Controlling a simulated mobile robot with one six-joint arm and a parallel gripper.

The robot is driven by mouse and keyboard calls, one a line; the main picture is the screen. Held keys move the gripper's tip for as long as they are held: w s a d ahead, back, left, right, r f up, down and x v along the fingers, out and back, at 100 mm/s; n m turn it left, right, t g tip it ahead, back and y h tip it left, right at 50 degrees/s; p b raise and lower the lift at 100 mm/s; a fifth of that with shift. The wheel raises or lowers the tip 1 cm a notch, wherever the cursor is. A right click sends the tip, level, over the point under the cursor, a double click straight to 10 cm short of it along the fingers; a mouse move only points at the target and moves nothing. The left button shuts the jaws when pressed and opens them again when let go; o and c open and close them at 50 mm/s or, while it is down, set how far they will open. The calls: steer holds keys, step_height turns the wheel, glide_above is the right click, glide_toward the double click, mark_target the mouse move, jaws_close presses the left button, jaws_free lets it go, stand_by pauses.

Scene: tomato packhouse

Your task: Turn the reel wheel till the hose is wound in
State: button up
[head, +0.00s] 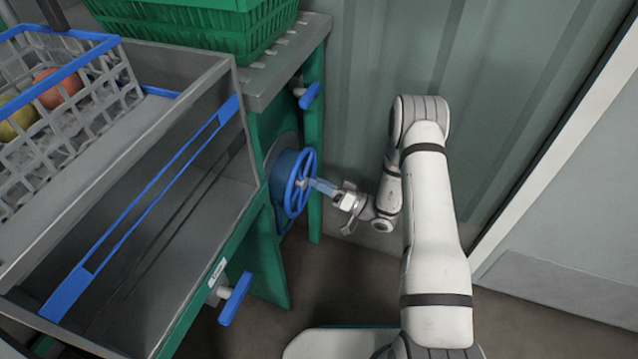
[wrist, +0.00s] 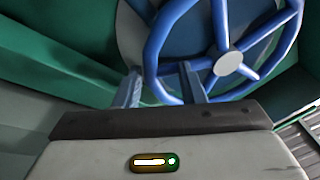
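The blue reel wheel (head: 300,183) stands upright on the side of the green bench frame, with a blue drum behind it. In the wrist view the wheel's spokes meet at a pale hub (wrist: 228,63). My gripper (head: 315,184) is at the wheel's right side in the head view. In the wrist view its two fingers (wrist: 161,80) are apart, with the lower left part of the rim showing between them. I see clear gaps beside the rim and cannot tell whether a finger touches it. I cannot clearly make out the hose.
A blue handle (head: 309,95) sits above the wheel and another blue handle (head: 235,299) is on the near side of the bench. A crate with fruit (head: 95,105) and a green crate (head: 205,35) stand on top. A corrugated wall (head: 345,60) is behind my arm.

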steer(key=shift+c, duration=0.6)
jaws_close()
